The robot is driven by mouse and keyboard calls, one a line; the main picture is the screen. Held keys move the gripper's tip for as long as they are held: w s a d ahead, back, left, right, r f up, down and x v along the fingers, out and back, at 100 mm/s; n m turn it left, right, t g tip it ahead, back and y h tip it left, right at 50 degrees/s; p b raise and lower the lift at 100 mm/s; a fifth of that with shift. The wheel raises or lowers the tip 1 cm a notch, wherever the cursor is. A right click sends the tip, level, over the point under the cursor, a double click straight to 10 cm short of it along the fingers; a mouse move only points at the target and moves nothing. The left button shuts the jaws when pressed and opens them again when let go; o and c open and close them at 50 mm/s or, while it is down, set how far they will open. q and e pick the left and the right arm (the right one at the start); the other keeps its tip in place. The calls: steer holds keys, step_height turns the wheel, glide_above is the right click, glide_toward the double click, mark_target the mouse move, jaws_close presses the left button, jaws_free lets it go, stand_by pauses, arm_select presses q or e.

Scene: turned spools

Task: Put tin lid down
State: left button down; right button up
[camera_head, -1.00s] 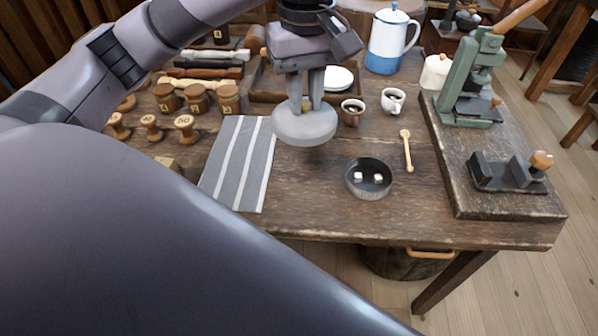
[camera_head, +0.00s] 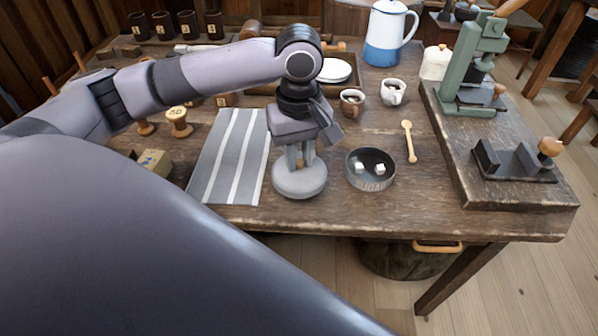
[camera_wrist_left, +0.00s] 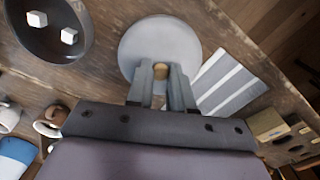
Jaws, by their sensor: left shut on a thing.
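The tin lid (camera_head: 299,184) is a round pale grey disc with a small wooden knob. My left gripper (camera_head: 300,163) is shut on the knob, with the lid level below the fingers. In the left wrist view, the lid (camera_wrist_left: 158,38) shows beyond the fingertips (camera_wrist_left: 163,78), with the knob between them. The lid is low over the table between the striped cloth and the dark round tin (camera_head: 371,184); I cannot tell whether it touches the wood. The open tin holds two white cubes and also shows in the left wrist view (camera_wrist_left: 30,48). My right gripper is not in view.
The grey striped cloth (camera_head: 228,160) lies left of the lid. Two cups of dark drink (camera_head: 352,104), a wooden spoon (camera_head: 409,141) and a board with a green press (camera_head: 468,75) are behind and right. The table's front edge (camera_head: 330,232) is close.

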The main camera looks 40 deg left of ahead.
mark_target(299, 161)
arm_select(q)
step_height(299, 161, down, 4)
steer(key=shift+f+b, duration=0.1)
steer(key=shift+b, duration=0.35)
steer(key=c, duration=1)
jaws_free()
steer(key=shift+f, duration=0.1)
